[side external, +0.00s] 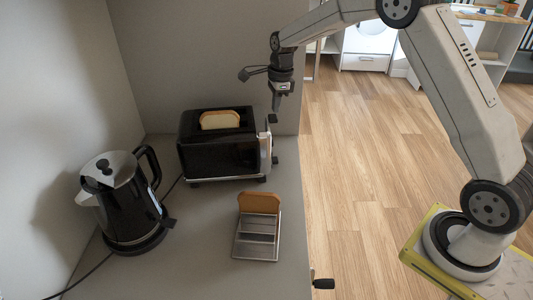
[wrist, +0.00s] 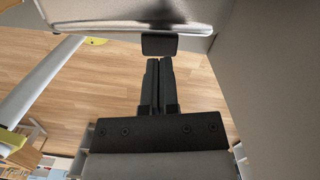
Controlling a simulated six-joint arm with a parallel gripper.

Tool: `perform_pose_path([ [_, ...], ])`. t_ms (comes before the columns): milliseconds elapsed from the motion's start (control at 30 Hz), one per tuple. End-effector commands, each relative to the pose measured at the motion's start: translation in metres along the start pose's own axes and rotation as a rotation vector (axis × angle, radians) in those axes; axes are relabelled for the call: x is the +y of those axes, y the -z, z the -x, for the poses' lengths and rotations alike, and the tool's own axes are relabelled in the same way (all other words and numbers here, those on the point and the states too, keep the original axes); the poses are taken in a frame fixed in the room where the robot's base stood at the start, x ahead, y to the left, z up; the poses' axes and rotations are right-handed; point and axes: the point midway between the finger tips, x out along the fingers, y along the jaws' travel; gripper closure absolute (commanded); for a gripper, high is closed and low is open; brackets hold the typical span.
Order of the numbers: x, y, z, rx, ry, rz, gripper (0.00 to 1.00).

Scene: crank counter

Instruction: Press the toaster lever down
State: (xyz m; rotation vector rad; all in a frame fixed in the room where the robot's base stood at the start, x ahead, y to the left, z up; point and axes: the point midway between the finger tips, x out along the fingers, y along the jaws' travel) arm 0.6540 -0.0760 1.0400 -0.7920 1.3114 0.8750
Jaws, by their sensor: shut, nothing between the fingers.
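The black toaster (side external: 215,155) stands on the counter with a slice of bread (side external: 220,120) showing in its top. Its lever (side external: 272,118) is a small black tab high on the silver right end. In the wrist view the lever (wrist: 159,45) is a dark block standing out from the toaster end (wrist: 110,27). My gripper (side external: 276,108) points down just above the lever, shut and empty. In the wrist view its closed fingertips (wrist: 160,62) appear right at the lever's edge; I cannot tell whether they touch it.
A black and steel kettle (side external: 125,205) stands left of the toaster, with a cord along the counter. A metal rack (side external: 257,238) holding a bread slice (side external: 260,202) sits in front. A black crank handle (side external: 322,284) sticks out at the counter's right edge. Walls stand behind and left.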

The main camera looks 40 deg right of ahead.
Motion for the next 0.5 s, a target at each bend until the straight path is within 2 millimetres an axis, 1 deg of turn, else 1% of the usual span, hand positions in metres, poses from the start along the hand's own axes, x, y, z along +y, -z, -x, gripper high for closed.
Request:
perform_pose_path([
  [33, 0.0003, -0.0001, -0.0041, 0.0, -0.001, 0.0, 1.0],
  [200, 0.0001, -0.0001, -0.0102, 0.0, 0.0, 0.0, 1.0],
  [500, 0.0002, -0.0001, -0.0115, 0.0, 0.0, 0.0, 1.0],
])
